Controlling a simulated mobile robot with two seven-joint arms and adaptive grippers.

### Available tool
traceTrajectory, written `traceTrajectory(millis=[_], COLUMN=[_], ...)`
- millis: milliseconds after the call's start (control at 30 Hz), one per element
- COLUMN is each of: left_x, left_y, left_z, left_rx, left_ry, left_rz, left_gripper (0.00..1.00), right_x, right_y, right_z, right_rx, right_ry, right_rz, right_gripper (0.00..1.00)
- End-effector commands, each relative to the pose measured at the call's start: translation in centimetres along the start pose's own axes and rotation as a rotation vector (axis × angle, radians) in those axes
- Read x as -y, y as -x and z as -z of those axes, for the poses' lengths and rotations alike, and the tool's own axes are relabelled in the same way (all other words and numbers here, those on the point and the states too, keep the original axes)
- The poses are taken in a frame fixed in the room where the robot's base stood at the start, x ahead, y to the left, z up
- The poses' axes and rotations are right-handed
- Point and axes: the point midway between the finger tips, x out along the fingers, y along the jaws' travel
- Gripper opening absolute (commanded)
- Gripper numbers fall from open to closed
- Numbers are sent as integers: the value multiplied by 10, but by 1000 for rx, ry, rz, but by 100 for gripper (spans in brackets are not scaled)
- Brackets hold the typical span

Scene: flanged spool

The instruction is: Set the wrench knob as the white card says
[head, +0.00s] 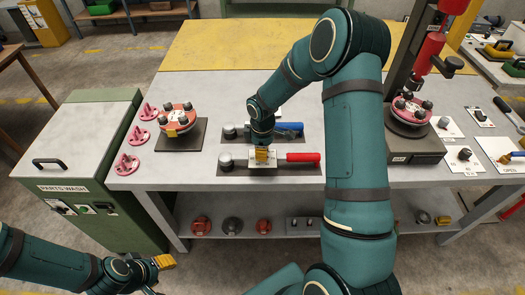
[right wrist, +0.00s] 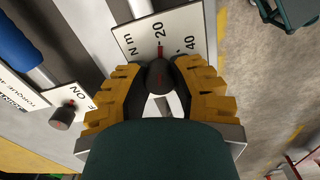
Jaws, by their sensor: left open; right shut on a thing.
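My right gripper (head: 263,157) is over the red-handled wrench (head: 302,157) on its dark plate. In the right wrist view its yellow fingers (right wrist: 160,85) are shut on a black knob (right wrist: 160,77). A white scale plate (right wrist: 133,40) beside it reads N m, 20 and 40. A red line at the knob's edge lines up roughly with the 20. Fingers hide part of the scale. My left gripper (head: 160,275) is open and empty, low in front of the bench.
A blue-handled wrench (head: 287,127) lies just behind. A second black knob (right wrist: 62,116) on an ON-marked plate is close by. A flanged pink part (head: 177,116) stands left, with several pink clips. A red column tool (head: 430,52) stands right. The yellow back strip is clear.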

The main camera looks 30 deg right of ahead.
Motion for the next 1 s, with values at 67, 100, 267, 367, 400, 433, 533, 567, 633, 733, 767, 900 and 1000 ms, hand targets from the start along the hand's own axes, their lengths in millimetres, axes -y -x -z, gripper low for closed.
traceTrajectory(millis=[67, 100, 267, 367, 400, 433, 533, 567, 633, 733, 767, 900, 1000], left_x=[1, 2, 4, 6, 7, 7, 8, 9, 10, 10, 11, 11, 12], left_y=[-4, -5, -13, -18, -20, -22, -26, -27, -28, -31, -31, -33, -34], left_z=[0, -1, -2, -2, -3, -3, -3, -4, -5, -6, -7, -8, -8], left_rx=[0, 0, 0, 0, 1, 0, 1, 2, 4, 7, 7, 10, 11], left_ry=[0, 0, 0, 0, 0, 0, 0, -1, -1, -2, -3, -3, -4], left_rz=[1, 1, 3, 4, 4, 4, 5, 5, 5, 4, 4, 4, 4], left_gripper=[47, 47, 47, 47, 47, 47, 47, 47, 47, 47, 47, 47, 47], right_x=[0, 0, 0, 0, 0, 0, 0, 0, 0, 0, 0, 0, 0], right_y=[-1, -1, -1, -2, -2, -2, -2, -2, -1, -1, -1, -1, -1], right_z=[0, 1, 0, 1, 1, 1, 1, 1, 1, 1, 1, 1, 1], right_rx=[0, 0, 2, 5, 5, 5, 7, 7, 8, 9, 9, 11, 13], right_ry=[-30, -50, -161, -247, -284, -310, -402, -428, -489, -571, -593, -687, -739], right_rz=[-1, -1, -2, -1, -1, -1, -1, -1, -1, -1, -1, 0, 0], right_gripper=[0, 0, 0, 0, 0, 0, 0, 0, 0, 0, 0, 0, 0])
